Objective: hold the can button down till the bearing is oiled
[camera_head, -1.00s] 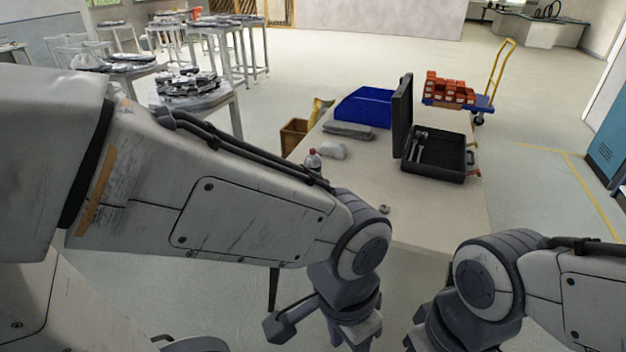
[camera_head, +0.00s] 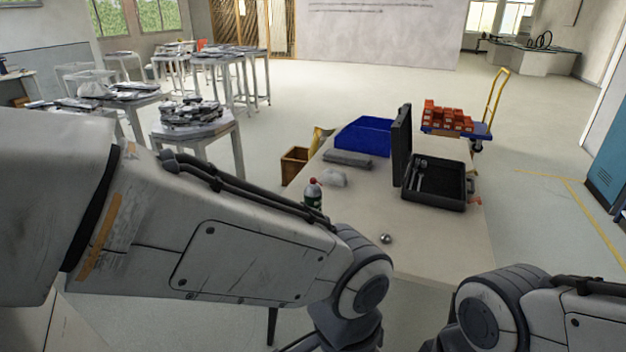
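A can with a red top and a dark green body with a pale label (camera_head: 313,195) stands upright on the pale table (camera_head: 430,235), just behind my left forearm. A small shiny round metal piece, seemingly the bearing (camera_head: 386,239), lies on the table near its front edge, to the right of the can. The button on the can is too small to make out. My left arm reaches in front of the table, and its gripper is below the picture's lower edge. My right wrist shows at the lower right, and its gripper is also out of the picture.
An open black case (camera_head: 435,185) with tools, a blue bin (camera_head: 364,137), a grey flat item (camera_head: 347,159) and a whitish lump (camera_head: 333,177) are on the table. A trolley with red boxes (camera_head: 447,116) stands behind. The table's front right is clear.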

